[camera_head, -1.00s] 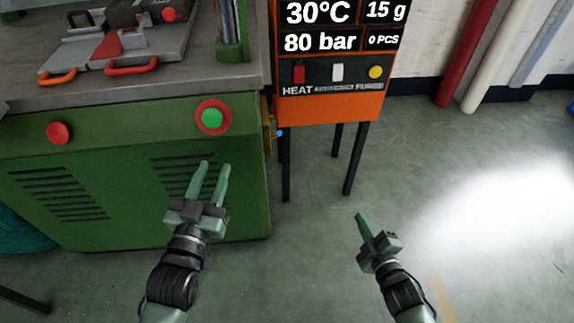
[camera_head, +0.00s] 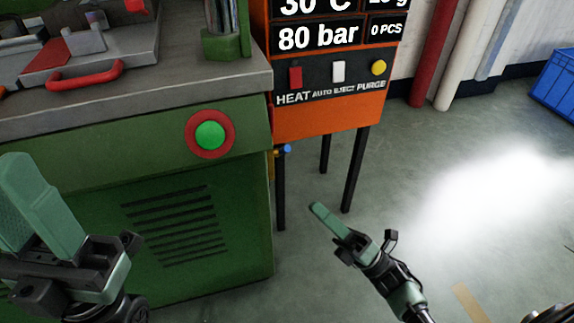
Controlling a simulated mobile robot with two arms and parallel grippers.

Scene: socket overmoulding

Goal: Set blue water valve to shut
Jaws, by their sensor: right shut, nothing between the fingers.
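The blue water valve shows as a small blue knob (camera_head: 286,149) beside a small yellow part, low at the right edge of the green machine, just under the orange control panel. It is too small to read its position. My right gripper (camera_head: 316,207) is shut and empty, below and to the right of the valve and apart from it. My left gripper (camera_head: 22,165) is large at the left edge, partly cut off. Its fingers look apart with nothing between them, far left of the valve.
The green machine (camera_head: 235,235) carries a green button (camera_head: 210,135) and a grey worktop (camera_head: 190,84). The orange panel (camera_head: 320,122) stands on black legs (camera_head: 354,175) near the valve. Red and white pipes and a blue crate (camera_head: 556,85) are at the back right. The floor at right is open.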

